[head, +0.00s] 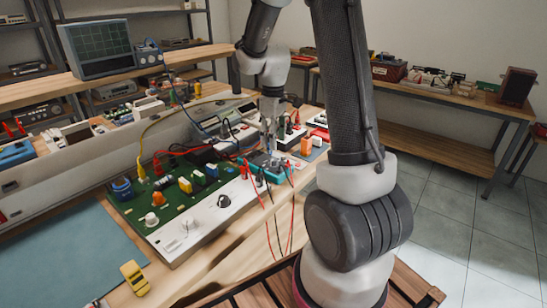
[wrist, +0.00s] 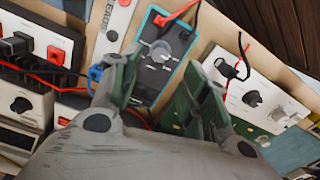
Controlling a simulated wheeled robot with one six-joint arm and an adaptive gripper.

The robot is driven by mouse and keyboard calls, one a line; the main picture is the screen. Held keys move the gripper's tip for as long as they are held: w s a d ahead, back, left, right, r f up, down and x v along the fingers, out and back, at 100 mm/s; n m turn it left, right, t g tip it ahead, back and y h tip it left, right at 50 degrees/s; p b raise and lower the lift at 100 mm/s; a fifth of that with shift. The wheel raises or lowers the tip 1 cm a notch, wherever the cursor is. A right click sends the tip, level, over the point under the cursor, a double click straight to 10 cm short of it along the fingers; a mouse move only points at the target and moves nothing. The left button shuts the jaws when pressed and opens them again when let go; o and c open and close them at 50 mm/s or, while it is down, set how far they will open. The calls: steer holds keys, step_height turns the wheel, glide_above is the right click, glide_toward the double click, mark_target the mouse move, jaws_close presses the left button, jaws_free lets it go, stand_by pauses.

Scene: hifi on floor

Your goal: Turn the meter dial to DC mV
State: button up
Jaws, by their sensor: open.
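The meter (wrist: 171,75) is a blue-edged box with a dark face, lying among the benchtop gear; in the head view it is the small blue box (head: 262,163) under my gripper. Its round grey dial (wrist: 160,52) shows in the wrist view, with small markings around it that are too blurred to read. My gripper (wrist: 160,75) is open, its two fingers apart on either side of the meter's lower part, with nothing between them. The dial lies just beyond the fingertips. In the head view my gripper (head: 269,142) points down over the meter and partly hides it.
A green circuit board with a white panel (head: 188,237) lies left of the meter. Red and black leads (head: 277,205) hang over the bench's front edge. A white panel with black knobs (wrist: 262,93) and a white box with red sockets (wrist: 42,42) flank the meter.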

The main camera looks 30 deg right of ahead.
mark_target(273, 159)
step_height(273, 159, down, 8)
steer(key=shift+r, duration=0.2)
steer(key=shift+c, duration=0.2)
jaws_close()
